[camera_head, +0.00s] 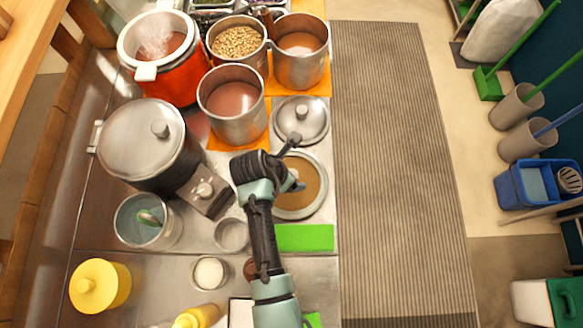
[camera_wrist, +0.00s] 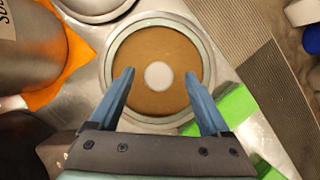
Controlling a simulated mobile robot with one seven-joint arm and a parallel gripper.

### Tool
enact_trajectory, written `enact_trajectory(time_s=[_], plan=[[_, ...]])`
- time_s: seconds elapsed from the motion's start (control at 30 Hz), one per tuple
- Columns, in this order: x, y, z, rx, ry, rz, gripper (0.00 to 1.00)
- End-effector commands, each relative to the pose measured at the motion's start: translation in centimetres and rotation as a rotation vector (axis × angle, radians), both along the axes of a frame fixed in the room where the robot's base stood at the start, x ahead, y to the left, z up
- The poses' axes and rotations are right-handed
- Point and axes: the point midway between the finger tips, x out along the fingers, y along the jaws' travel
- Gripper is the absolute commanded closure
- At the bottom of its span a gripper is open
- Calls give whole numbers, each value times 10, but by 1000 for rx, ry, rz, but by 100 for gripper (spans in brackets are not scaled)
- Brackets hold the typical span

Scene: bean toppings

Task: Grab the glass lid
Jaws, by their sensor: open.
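The glass lid (camera_head: 309,178) is a round lid with a brownish pane and a pale rim, lying flat on the counter right of my arm. In the wrist view the glass lid (camera_wrist: 160,105) shows a round whitish knob (camera_wrist: 158,75) at its middle. My gripper (camera_head: 294,163) is over the lid and hides part of it in the head view. In the wrist view my gripper (camera_wrist: 160,76) is open, one blue finger on each side of the knob, with nothing held. I cannot tell the exact height of the fingertips above the lid.
A metal lid (camera_head: 313,117) lies just behind. Steel pots (camera_head: 235,130) on orange mats stand at the back left, beside a red cooker (camera_head: 172,90). A large lidded pot (camera_head: 135,150) stands left. A green pad (camera_head: 305,238) lies in front. The floor mat (camera_head: 395,170) is clear.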

Motion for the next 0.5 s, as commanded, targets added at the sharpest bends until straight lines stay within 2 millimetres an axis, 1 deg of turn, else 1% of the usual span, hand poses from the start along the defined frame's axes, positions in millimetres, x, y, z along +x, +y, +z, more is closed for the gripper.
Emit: enact_trajectory(time_s=[0.1,0.2,0.43,0.47,0.5], plan=[[4,-4,-12,0,0,-1,19],[5,-5,-17,0,0,-1,19],[6,-5,-18,0,-2,-1,19],[6,-5,-18,0,-2,-1,21],[6,-5,-18,0,-2,-1,28]])
